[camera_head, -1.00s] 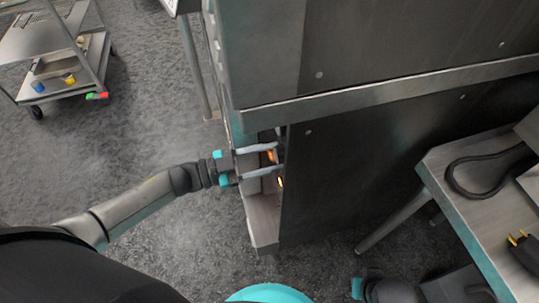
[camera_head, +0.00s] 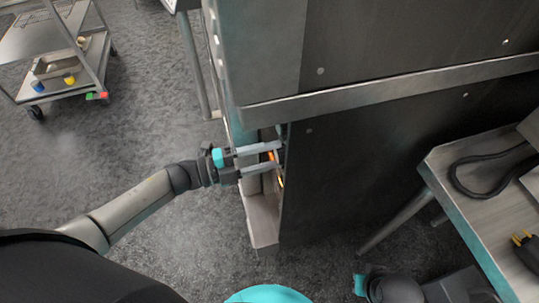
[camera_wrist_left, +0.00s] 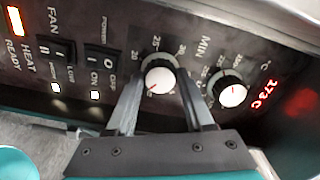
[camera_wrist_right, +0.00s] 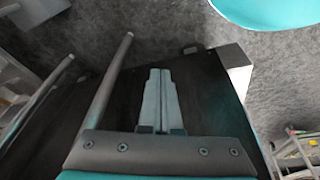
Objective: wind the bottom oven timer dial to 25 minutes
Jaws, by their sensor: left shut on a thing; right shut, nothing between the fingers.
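The timer dial (camera_wrist_left: 158,75) is a round knob with a white face and dark rim on the oven's control panel (camera_wrist_left: 85,25). Around it I read 20, 25 and 30 along its upper side. A red mark on its face points to the lower left in the left wrist view. The number there is not clear. My left gripper (camera_wrist_left: 162,80) is shut on this dial, one finger on each side. In the head view my left gripper (camera_head: 277,157) reaches the oven's front from the left. My right gripper (camera_wrist_right: 160,75) is shut and empty, away from the panel.
A second dial (camera_wrist_left: 230,92) sits close right of the left fingers, beside a red 273 C display (camera_wrist_left: 263,94). Fan and power switches (camera_wrist_left: 100,60) lie left. A metal table (camera_head: 455,190) with a black cable stands right; a cart (camera_head: 65,60) stands far left.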

